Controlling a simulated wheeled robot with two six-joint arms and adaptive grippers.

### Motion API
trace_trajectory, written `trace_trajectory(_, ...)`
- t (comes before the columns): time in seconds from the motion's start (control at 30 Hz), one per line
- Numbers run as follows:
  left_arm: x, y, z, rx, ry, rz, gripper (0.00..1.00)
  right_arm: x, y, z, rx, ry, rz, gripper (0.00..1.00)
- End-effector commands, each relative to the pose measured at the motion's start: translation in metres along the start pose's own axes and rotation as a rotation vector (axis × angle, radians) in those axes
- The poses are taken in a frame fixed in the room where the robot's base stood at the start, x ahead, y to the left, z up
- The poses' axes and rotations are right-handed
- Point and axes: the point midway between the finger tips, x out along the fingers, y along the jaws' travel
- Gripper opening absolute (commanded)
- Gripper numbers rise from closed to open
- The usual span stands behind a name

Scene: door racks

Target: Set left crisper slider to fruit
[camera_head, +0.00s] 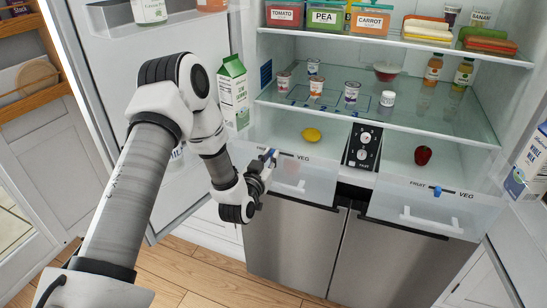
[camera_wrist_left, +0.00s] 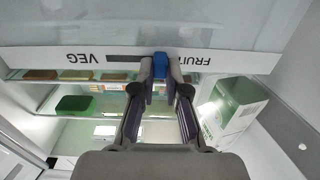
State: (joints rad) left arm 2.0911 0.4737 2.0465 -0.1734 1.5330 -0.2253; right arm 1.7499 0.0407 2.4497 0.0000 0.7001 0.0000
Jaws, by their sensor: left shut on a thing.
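The left crisper drawer (camera_head: 310,182) is a clear bin with a white strip across its front. The blue slider (camera_wrist_left: 160,66) sits on that strip between the FRUIT and VEG labels, with bare dark track on its VEG side. My left gripper (camera_head: 266,160) is at the strip, shut on the slider; the blue knob shows at its tips in the head view. In the left wrist view the two fingers (camera_wrist_left: 160,78) stand on either side of the slider, and one partly hides the FRUIT label (camera_wrist_left: 202,60). My right gripper is not in view.
The right crisper drawer (camera_head: 425,214) has its own blue slider (camera_head: 437,191). A control panel (camera_head: 363,146) stands between the drawers. A green-and-white carton (camera_head: 233,92) is in the open door (camera_head: 105,60) beside my left arm.

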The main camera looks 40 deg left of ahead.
Motion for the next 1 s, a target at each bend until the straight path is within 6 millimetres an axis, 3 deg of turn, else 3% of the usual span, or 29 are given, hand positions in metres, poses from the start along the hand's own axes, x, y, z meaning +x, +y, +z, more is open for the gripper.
trace_trajectory(0.03, 0.001, 0.0, -0.002, 0.0, 0.004, 0.0, 0.24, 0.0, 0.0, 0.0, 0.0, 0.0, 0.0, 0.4)
trace_trajectory(0.1, 0.001, 0.0, -0.002, 0.0, 0.003, 0.001, 0.4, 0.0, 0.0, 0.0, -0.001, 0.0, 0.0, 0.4)
trace_trajectory(0.47, -0.005, 0.001, -0.001, 0.0, 0.001, 0.004, 0.4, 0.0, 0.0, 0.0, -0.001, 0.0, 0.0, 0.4)
trace_trajectory(0.57, -0.021, 0.0, 0.0, -0.002, -0.001, 0.003, 0.4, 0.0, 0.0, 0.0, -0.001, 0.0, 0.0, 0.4)
trace_trajectory(0.9, -0.103, -0.003, 0.0, -0.004, -0.002, 0.001, 0.4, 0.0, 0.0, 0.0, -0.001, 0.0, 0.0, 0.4)
trace_trajectory(1.0, -0.116, -0.004, 0.0, -0.003, 0.002, 0.0, 0.4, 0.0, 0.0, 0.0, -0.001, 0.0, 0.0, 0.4)
